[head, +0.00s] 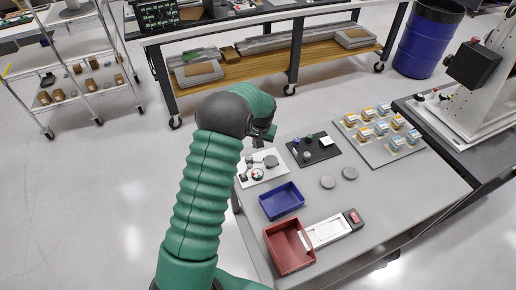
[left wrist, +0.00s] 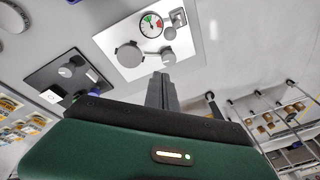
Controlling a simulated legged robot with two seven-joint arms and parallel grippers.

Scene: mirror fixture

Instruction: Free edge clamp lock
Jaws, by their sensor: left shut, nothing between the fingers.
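A white fixture plate (head: 253,178) lies at the table's left edge in the head view; it also shows in the left wrist view (left wrist: 108,38). It carries a red-and-green dial gauge (left wrist: 151,25), a round grey disc (left wrist: 129,55), a small grey knob with a lever (left wrist: 168,58) and a grey square block (left wrist: 178,17). I cannot tell which part is the edge clamp lock. My left gripper (left wrist: 162,76) is shut and empty, with its tips just below the knob in the wrist picture; contact cannot be told. In the head view the left gripper (head: 265,137) is partly hidden by my arm.
A black plate (head: 325,155) with small knobs stands right of the fixture. A blue tray (head: 281,201), a red bin (head: 288,246) and a white slide device (head: 327,231) are nearer. Two grey discs (head: 328,182) and a tray of boxed parts (head: 375,152) lie right.

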